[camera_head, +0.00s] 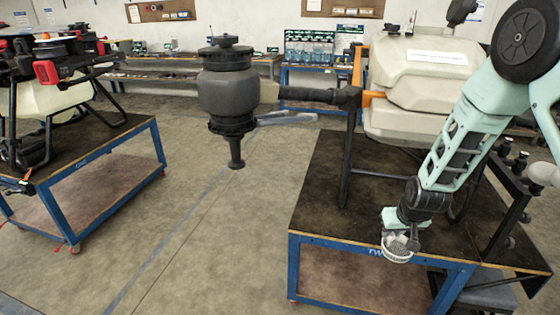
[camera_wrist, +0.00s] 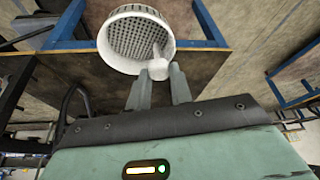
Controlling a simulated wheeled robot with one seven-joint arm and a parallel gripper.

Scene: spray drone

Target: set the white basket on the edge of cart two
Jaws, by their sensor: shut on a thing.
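The white basket (camera_head: 397,254) is a small round strainer with a mesh bottom. It is at the front edge of cart two (camera_head: 325,195), a blue-framed cart with a dark top on the right. In the wrist view the basket (camera_wrist: 137,20) hangs tilted beyond my fingertips, its open side facing the camera. My gripper (camera_wrist: 160,78) is shut on a small white part at the basket's rim. My gripper (camera_head: 400,238) also shows just above the cart's front edge in the head view. I cannot tell whether the basket touches the cart.
A spray drone part with a pale tank (camera_head: 420,75) and black legs stands on cart two. A dark motor arm (camera_head: 228,90) sticks out left of it. Another cart (camera_head: 100,165) with a drone is at left. Open floor (camera_head: 215,225) lies between the carts.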

